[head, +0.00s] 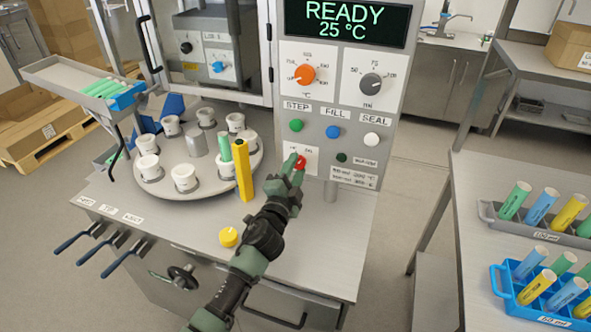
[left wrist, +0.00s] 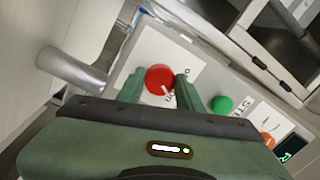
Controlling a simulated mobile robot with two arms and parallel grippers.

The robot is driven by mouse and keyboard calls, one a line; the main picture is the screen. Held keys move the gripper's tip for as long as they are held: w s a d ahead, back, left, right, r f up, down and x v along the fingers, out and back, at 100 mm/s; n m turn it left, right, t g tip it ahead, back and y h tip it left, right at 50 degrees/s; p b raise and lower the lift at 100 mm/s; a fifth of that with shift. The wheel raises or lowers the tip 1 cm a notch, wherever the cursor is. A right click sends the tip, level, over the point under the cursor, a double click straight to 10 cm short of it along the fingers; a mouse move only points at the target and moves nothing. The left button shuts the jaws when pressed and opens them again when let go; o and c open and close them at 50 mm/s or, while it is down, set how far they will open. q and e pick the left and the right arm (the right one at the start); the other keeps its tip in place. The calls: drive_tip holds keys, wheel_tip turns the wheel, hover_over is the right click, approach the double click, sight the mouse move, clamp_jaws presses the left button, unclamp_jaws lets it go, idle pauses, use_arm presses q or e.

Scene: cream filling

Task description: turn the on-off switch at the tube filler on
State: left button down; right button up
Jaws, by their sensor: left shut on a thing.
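The red on-off switch knob (head: 300,161) sits on a white plate (head: 311,153) low on the tube filler's control panel. My left gripper (head: 294,168) reaches it from the front, its fingers closed around the knob. In the left wrist view the red knob (left wrist: 159,78) shows between the two green fingertips (left wrist: 158,90). A short white mark shows on the knob; I cannot tell surely which label it points at. The display (head: 345,22) above is lit and reads READY, 25 °C. My right gripper is not in view.
Orange (head: 301,75) and grey dials are above the green, blue and white buttons. Left of the arm is a round turntable (head: 208,184) with white cups, one holding a green tube, and a yellow post (head: 243,170). A side table (head: 480,172) with tube trays stands right.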

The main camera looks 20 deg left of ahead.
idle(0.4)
use_arm(q)
drive_tip(key=c, duration=0.9)
unclamp_jaws()
drive_tip(key=shift+c, duration=0.2)
drive_tip(key=shift+s, duration=0.1)
drive_tip(key=s+b, duration=0.1)
drive_tip(key=s, duration=0.6)
drive_tip(key=shift+s+f, duration=0.25)
drive_tip(key=shift+s, duration=0.05)
drive_tip(key=shift+f, duration=0.1)
